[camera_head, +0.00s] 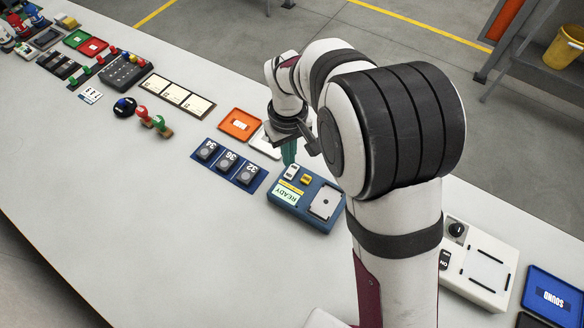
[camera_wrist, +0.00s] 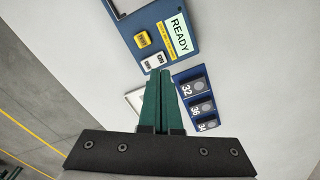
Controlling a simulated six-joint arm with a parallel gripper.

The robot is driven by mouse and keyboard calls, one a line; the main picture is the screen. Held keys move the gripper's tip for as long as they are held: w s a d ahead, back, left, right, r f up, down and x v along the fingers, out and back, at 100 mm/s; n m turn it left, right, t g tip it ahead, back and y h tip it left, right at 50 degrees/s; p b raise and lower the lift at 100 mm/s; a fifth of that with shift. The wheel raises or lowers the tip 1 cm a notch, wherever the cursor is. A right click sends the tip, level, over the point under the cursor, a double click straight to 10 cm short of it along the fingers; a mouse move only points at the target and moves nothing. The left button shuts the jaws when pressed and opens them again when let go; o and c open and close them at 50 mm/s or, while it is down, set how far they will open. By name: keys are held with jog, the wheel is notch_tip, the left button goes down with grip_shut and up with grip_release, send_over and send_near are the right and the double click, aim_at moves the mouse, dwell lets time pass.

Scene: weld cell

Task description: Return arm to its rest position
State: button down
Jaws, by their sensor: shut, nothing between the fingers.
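My gripper (camera_head: 289,152) is shut and empty. Its teal fingers are together beside the blue box with a READY display (camera_head: 297,213), near that box's far left corner. In the wrist view the closed fingertips (camera_wrist: 160,72) point toward the white button on the same blue box (camera_wrist: 201,14). I cannot tell whether the tips touch it. My arm is bent over the table and hides part of the table behind it.
A blue strip with dials marked 34, 36 and 32 (camera_head: 209,165) lies left of the box. An orange tray (camera_head: 239,125) and a white tray (camera_head: 262,146) lie behind. A white box with a knob (camera_head: 480,258) and a blue SOUND tray (camera_head: 553,296) stand right. The front table is clear.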

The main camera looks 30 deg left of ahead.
jog(key=shift+r, duration=0.8)
jog(key=s+d+r+m, duration=0.1)
jog(key=d+r+m, duration=0.2)
jog(key=d, duration=0.4)
jog(key=s+d+r+m+y, duration=0.1)
jog(key=s+d+r+m, duration=0.1)
jog(key=d+r+m, duration=0.3)
jog(key=s+d+r+m, duration=0.1)
jog(key=d+r+m, duration=0.1)
jog(key=d, duration=0.6)
jog(key=s+d+m, duration=0.7)
jog(key=s, duration=0.5)
jog(key=shift+d+m+y, duration=0.3)
jog(key=shift+d+y, duration=0.1)
jog(key=c, duration=1.6)
grip_release()
jog(key=shift+w+f, duration=0.1)
